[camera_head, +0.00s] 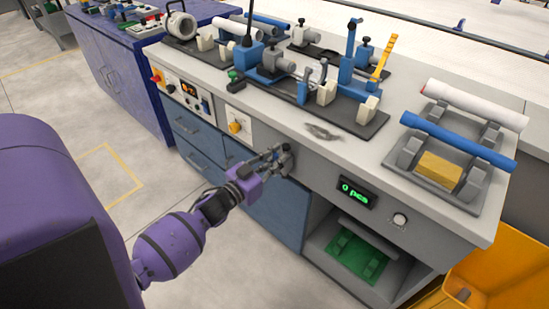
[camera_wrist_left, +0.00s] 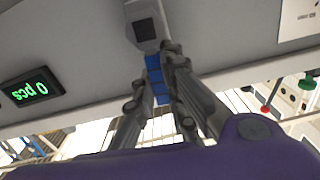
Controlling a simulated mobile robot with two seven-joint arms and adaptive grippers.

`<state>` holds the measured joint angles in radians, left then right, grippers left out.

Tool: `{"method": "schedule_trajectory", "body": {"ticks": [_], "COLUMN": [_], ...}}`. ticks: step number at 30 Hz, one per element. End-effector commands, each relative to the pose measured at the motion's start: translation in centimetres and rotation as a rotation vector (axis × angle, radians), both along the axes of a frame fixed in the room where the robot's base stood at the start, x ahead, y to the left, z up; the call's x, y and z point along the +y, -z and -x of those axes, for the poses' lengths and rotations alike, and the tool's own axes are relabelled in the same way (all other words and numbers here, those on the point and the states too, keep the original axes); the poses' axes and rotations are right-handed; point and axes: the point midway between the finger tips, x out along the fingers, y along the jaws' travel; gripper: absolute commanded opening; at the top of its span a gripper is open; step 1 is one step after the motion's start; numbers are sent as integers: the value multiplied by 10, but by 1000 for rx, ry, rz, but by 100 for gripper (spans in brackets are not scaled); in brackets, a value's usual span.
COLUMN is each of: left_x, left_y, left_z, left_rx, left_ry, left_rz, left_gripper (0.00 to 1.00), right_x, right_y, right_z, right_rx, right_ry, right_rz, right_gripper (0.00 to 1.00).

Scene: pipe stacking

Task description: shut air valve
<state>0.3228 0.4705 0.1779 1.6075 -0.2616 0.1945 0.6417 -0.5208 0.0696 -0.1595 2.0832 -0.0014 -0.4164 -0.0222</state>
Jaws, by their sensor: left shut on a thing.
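The air valve is on the front panel of the workbench, and a grey block with a dark square face (camera_wrist_left: 145,30), which seems to be its body, shows in the left wrist view. A blue piece (camera_wrist_left: 155,72), apparently its handle, runs from this block between my fingers. My left gripper (camera_head: 279,157) is at the bench front, below the worktop edge, and hides most of the valve in the head view. In the left wrist view my left gripper (camera_wrist_left: 168,88) is shut on the blue handle. My right gripper is in neither view.
A green "0 pcs" display (camera_head: 356,194) and a round knob (camera_head: 399,219) are right of the gripper. Pipes (camera_head: 460,140) and clamping fixtures (camera_head: 320,95) stand on the worktop. A yellow bin (camera_head: 505,275) is at lower right.

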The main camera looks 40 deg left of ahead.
Motion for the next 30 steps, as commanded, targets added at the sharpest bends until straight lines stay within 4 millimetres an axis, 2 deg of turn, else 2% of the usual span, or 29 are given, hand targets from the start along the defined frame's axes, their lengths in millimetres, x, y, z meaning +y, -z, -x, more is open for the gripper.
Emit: {"method": "schedule_trajectory", "body": {"ticks": [14,30], "left_x": [-22,-43], "left_y": [6,28], "left_z": [2,4], "left_rx": [-31,-68], "left_ry": [0,1], "left_rz": [-392,-904], "left_gripper": [0,0], "right_x": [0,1], "right_y": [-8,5], "right_z": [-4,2], "right_rx": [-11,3], "right_ry": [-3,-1], "right_rz": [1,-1], "right_gripper": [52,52]}}
